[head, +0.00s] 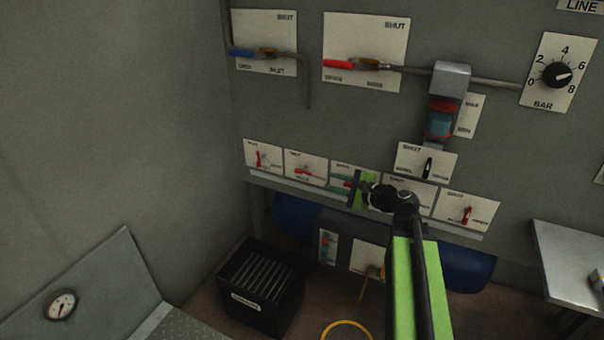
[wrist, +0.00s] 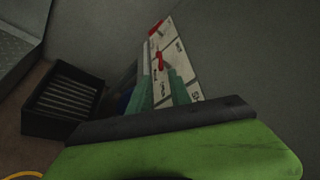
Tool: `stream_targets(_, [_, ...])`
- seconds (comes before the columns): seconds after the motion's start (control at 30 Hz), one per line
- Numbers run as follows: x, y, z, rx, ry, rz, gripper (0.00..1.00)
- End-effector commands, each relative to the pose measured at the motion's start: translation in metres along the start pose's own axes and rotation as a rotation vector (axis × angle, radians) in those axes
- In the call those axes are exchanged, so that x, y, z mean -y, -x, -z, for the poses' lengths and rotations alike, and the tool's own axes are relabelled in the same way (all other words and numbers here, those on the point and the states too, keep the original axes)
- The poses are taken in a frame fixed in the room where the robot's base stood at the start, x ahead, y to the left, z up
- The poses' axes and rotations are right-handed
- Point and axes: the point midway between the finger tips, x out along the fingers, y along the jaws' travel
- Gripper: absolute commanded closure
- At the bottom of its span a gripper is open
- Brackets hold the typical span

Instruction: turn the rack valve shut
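A row of small valve plates runs along the wall in the head view. I cannot read which label names the rack valve. The leftmost plate (head: 274,160) has a red handle, and the second plate (head: 316,175) has a red handle (head: 307,171) lying roughly level. My gripper (head: 334,182) is in front of the third plate, hiding part of it. Its two teal fingers point left, apart, with nothing held between them. In the wrist view my gripper (wrist: 162,88) points along the row, with a red handle (wrist: 161,61) beyond the fingertips.
Above are larger plates with a blue handle (head: 243,53) and a red handle (head: 339,64), and a dial (head: 557,75) at right. A black crate (head: 258,290) stands on the floor. A metal bench (head: 575,250) is at the right, and a ledge runs under the row.

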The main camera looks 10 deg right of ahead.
Motion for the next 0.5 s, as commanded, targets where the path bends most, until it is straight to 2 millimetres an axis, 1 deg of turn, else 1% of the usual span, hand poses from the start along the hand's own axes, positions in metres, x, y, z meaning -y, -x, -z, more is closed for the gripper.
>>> stream_targets(0.03, [-0.002, -0.017, 0.003, 0.004, 0.001, -0.003, 0.76])
stream_targets(0.3, [-0.002, -0.086, 0.002, 0.004, 0.002, -0.003, 0.76])
stream_targets(0.4, [-0.002, -0.108, 0.002, 0.004, 0.002, -0.004, 0.76])
stream_targets(0.5, [-0.002, -0.125, 0.001, 0.003, 0.003, -0.003, 0.76])
